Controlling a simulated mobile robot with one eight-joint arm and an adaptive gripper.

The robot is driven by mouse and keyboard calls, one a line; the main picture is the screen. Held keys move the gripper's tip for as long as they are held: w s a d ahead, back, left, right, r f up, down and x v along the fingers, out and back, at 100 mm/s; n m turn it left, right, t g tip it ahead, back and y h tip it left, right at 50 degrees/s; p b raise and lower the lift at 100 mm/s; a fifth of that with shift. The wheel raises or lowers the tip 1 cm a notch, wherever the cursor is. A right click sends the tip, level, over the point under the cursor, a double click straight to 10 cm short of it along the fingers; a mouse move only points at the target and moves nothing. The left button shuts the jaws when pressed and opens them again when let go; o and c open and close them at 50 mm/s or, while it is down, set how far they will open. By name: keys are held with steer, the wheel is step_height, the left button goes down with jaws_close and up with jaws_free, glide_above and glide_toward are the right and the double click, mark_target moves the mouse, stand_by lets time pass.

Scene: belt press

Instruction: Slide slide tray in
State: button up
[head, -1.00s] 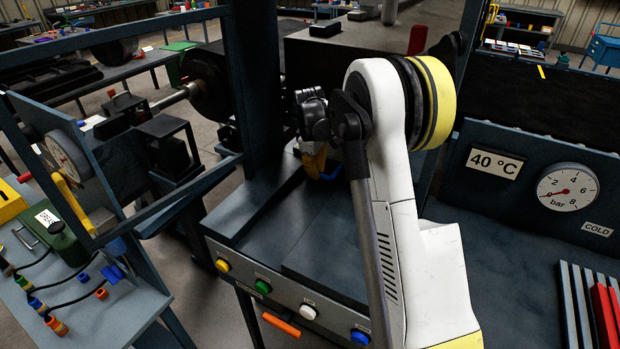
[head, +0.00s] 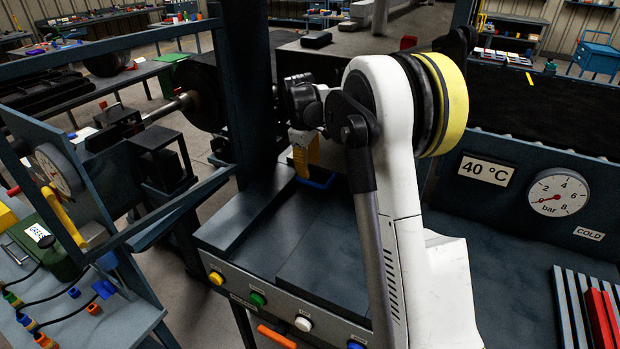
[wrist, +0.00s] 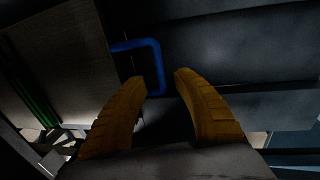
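A blue handle (wrist: 157,70), bent like a bracket, stands out against a dark flat surface (wrist: 230,45) in the wrist view. I take it for the slide tray's handle, though the tray's outline is hard to make out. In the head view a bit of blue (head: 318,181) shows just below my gripper (head: 312,158), partly hidden by my arm. The two yellow-brown fingers of my gripper (wrist: 160,82) are apart in the wrist view. One side of the handle appears between the fingertips, with no visible grip on it. Whether they touch cannot be told.
A console with buttons (head: 257,298) and an orange handle (head: 276,337) edges the bench in front. A blue-grey frame post (head: 248,90) stands left of my gripper. A pressure gauge (head: 558,192) and a temperature sign (head: 486,169) are on the right panel.

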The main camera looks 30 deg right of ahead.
steer(key=shift+s+a+r, duration=0.15)
steer(key=shift+a+r, duration=0.05)
steer(key=shift+r, duration=1.15)
steer(key=shift+s+a+r, duration=0.1)
steer(key=shift+a+r, duration=0.1)
steer(key=shift+r, duration=1.15)
